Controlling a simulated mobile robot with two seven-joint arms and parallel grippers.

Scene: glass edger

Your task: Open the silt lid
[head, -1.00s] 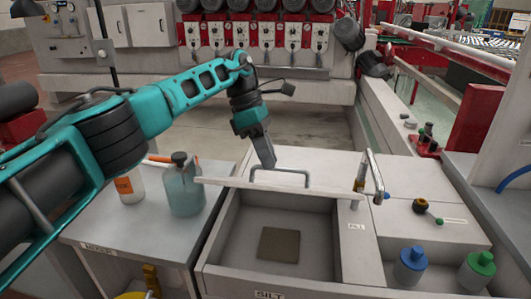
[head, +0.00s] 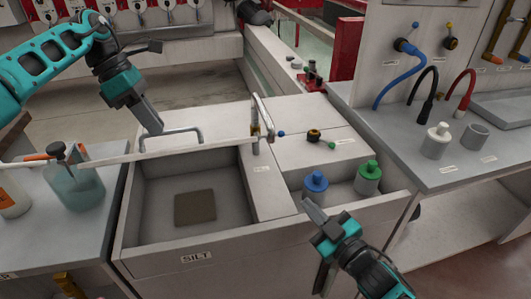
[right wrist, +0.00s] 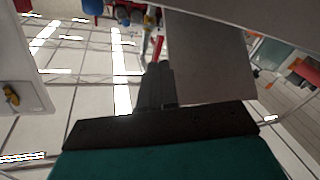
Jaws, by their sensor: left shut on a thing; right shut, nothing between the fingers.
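The silt compartment (head: 190,258) has a label reading SILT on its front wall and stands uncovered at the front. A brown square piece (head: 195,207) lies on its floor. The pale silt lid (head: 215,145) is at the back of the opening, its front edge showing as a long thin strip with a grey bar handle (head: 185,131) on it. My left gripper (head: 153,128) is shut on the handle's left end. My right gripper (head: 312,212) is shut and empty, in front of the compartment's right side. The right wrist view shows its dark fingers (right wrist: 155,85) but no lid.
Blue-capped (head: 315,187) and green-capped (head: 368,178) bottles stand right of the silt compartment, near my right gripper. A tap (head: 258,118) rises beside the lid's right end. A teal bottle (head: 75,188) stands on the left table. Blue, black and red hoses are at the right bench.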

